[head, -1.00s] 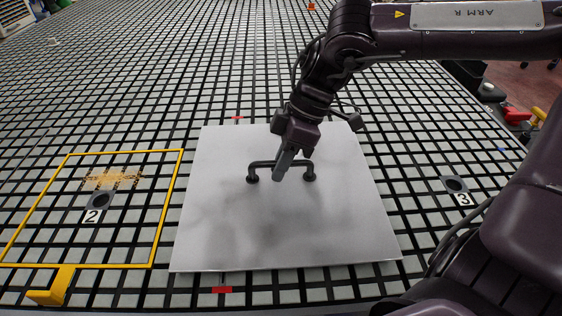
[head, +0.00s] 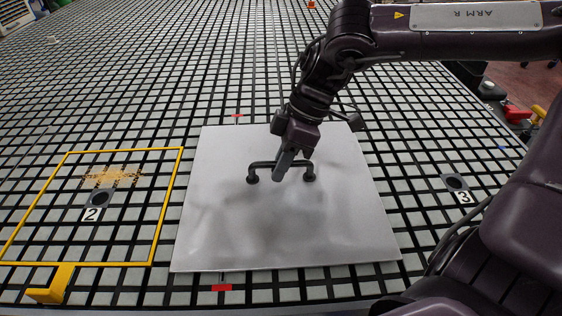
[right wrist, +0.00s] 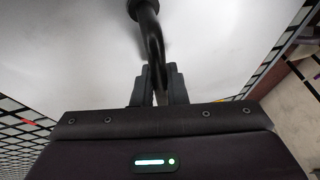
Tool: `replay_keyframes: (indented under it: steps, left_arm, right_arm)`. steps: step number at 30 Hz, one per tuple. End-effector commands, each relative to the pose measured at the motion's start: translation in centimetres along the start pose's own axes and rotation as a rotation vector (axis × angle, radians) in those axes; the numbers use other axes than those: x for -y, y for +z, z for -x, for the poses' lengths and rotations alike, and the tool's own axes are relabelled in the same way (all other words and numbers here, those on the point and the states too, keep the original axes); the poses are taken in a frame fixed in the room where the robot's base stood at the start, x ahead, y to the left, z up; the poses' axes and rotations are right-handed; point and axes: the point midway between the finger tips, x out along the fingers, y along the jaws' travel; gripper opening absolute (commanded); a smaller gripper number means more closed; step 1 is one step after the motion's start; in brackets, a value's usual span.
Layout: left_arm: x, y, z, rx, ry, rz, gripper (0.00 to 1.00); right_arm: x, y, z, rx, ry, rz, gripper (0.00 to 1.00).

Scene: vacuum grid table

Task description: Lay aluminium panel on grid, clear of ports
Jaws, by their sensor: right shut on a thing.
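The aluminium panel (head: 285,225) is a pale square plate with a dark bar handle (head: 262,164) on its upper half. It lies over the middle of the grid table (head: 200,60), between port 2 (head: 101,199) and port 3 (head: 455,183), and covers neither. I cannot tell whether its underside touches the grid all over. My right gripper (head: 283,172) is shut on the handle. The right wrist view also shows the handle (right wrist: 152,38) between the two fingers (right wrist: 157,85), with the panel (right wrist: 220,35) behind. My left gripper is not in view.
A yellow frame (head: 168,205) surrounds port 2 and a patch of yellowish crumbs (head: 112,177), left of the panel. Red marks lie at the panel's far edge (head: 238,116) and near edge (head: 222,288).

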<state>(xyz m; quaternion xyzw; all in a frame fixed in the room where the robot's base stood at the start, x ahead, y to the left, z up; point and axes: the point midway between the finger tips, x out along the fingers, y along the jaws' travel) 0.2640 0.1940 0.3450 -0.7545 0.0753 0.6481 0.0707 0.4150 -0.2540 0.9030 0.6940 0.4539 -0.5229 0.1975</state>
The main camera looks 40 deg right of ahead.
Motion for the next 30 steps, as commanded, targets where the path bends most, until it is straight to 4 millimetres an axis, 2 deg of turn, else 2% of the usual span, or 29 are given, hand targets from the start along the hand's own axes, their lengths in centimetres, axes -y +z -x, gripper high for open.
replay_keyframes:
  steps: [12, 13, 18, 26, 30]
  left_arm:
    - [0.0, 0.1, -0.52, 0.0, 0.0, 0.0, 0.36]
    - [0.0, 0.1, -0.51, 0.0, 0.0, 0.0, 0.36]
    - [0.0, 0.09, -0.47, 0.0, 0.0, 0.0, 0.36]
    - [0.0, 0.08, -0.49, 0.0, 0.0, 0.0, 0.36]
    - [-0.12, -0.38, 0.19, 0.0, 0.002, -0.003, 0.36]
  right_arm:
    - [-0.17, 0.15, -0.59, -0.003, 0.002, 0.003, 0.0]
    - [-0.17, 0.14, -0.58, -0.003, 0.002, 0.003, 0.14]
    - [-0.16, 0.18, -0.57, -0.002, 0.001, 0.002, 0.36]
    - [-0.12, 0.39, -0.77, 0.002, -0.002, -0.002, 0.38]
    - [-0.13, 0.34, -0.73, 0.001, -0.001, -0.001, 0.38]
